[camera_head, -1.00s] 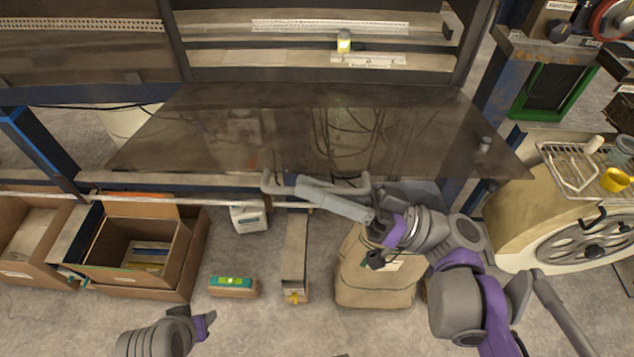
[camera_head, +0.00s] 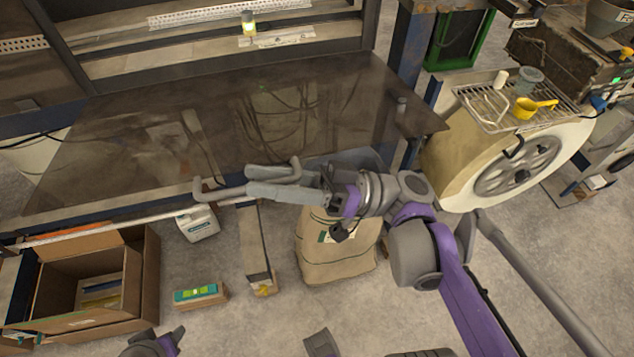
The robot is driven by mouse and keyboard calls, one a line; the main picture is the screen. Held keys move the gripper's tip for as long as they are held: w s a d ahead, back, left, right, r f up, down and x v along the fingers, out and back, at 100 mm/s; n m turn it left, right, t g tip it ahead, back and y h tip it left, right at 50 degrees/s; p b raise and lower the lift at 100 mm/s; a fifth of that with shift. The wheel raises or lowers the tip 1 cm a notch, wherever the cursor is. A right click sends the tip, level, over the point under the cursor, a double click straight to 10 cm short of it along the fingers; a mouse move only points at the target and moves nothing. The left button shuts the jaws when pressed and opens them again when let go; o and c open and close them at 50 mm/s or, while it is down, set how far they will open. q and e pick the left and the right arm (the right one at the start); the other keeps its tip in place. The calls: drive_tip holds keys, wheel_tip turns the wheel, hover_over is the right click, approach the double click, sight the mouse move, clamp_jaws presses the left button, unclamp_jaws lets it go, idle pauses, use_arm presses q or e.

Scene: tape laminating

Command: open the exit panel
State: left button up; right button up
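The exit panel (camera_head: 228,118) is a dark, see-through sheet that juts out from the machine's frame at the centre left. Cables and a bin show through it.
A round cream machine with a wheel (camera_head: 518,168) stands at the right. Bare floor lies at the lower right.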

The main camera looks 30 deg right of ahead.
use_arm(q)
drive_tip(key=shift+s+f+b, duration=0.1)
drive_tip(key=shift+f+b, duration=0.35)
drive_tip(key=shift+f, duration=0.05)
use_arm(e)
drive_tip(key=v, duration=0.8)
drive_tip(key=shift+d, duration=0.15)
drive_tip(key=shift+s, duration=0.1)
use_arm(q)
drive_tip(key=shift+d, duration=0.1)
